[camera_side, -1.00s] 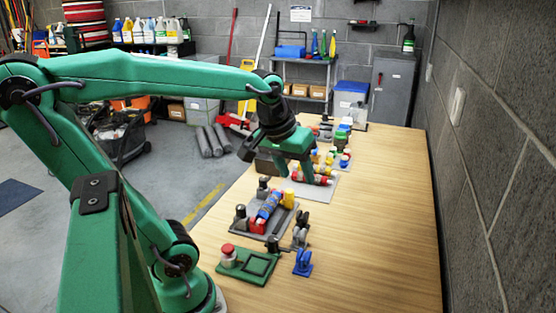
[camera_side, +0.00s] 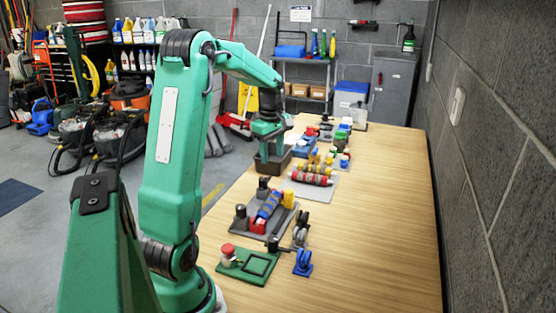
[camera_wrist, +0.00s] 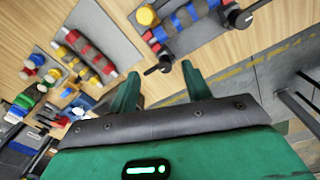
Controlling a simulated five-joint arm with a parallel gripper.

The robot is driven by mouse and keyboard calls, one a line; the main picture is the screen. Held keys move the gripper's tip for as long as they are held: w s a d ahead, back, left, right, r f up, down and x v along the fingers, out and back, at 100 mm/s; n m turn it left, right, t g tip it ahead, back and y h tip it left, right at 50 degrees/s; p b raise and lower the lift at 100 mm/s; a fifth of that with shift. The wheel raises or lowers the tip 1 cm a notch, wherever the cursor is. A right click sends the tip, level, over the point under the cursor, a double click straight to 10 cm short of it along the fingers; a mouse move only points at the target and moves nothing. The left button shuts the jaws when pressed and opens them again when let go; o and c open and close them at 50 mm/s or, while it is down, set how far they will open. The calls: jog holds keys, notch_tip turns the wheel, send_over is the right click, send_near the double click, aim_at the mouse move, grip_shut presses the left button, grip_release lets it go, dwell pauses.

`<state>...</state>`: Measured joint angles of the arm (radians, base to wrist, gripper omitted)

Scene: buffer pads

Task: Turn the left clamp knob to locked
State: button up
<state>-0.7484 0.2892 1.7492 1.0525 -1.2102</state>
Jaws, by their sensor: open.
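A grey fixture plate (camera_side: 281,228) sits near the front left of the table and carries a blue-banded roller (camera_side: 268,206). Black clamp knobs stand at the roller's ends: one nearer me (camera_side: 240,213) and one farther (camera_side: 263,187). In the wrist view, two black knobs show beside the banded roller (camera_wrist: 186,17): one just above my fingertips (camera_wrist: 161,65) and one at upper right (camera_wrist: 244,17). I cannot tell which is the left knob or how each is turned. My gripper (camera_wrist: 158,80) is open and empty, apart from the knobs. In the side view my fingers are mostly hidden.
A green pad with a red-topped post (camera_side: 228,250) and a blue clamp piece (camera_side: 303,262) stand in front. The table's right side (camera_side: 385,220) is clear.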

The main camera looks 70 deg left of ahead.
aim_at(263, 178)
jog(key=a+f+n, duration=0.1)
jog(key=s+a+f+n, duration=0.1)
jog(key=a, duration=0.1)
jog(key=a+f, duration=0.1)
jog(key=shift+s+a+n, duration=0.2)
jog(key=shift+a+n, duration=0.2)
jog(key=shift+f, duration=0.1)
jog(key=shift+f, duration=3.85)
jog(key=shift+c, duration=0.2)
jog(key=c, duration=1)
